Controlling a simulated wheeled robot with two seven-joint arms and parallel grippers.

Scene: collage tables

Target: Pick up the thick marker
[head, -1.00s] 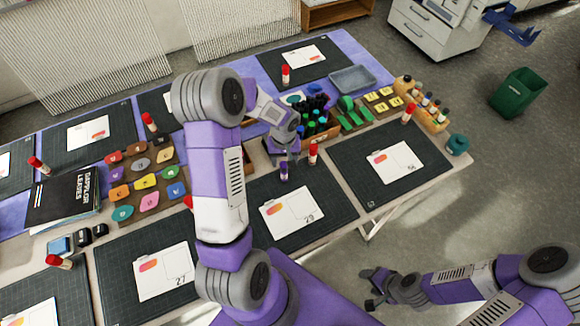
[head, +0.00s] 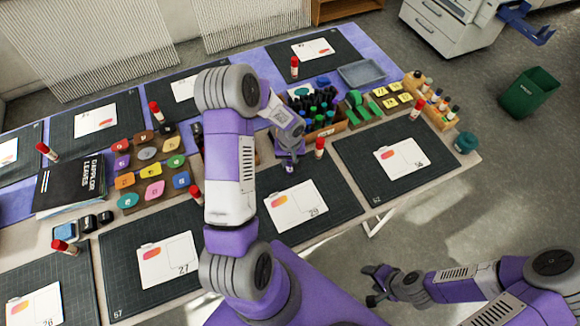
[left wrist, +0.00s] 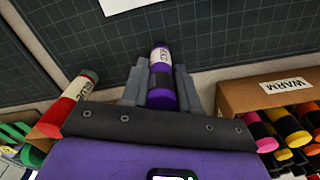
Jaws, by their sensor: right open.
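The thick marker (left wrist: 161,79) is purple with a dark band and a pale printed label. In the left wrist view it lies between the two grey fingers of my left gripper (left wrist: 161,88), with a finger close along each side. I cannot tell whether the fingers press on it. In the head view the marker (head: 289,168) shows small below my left gripper (head: 289,158), at the back edge of the mat with sheet 29. My right gripper (head: 372,287) is open and empty at the lower right, off the table.
A red glue stick (head: 319,148) stands close to the right of my left gripper. A cardboard box of dark markers (head: 322,118) is behind it. A box labelled WARM (left wrist: 262,95) with warm-coloured markers sits beside the fingers. The cutting mat (head: 345,190) has bare room in front.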

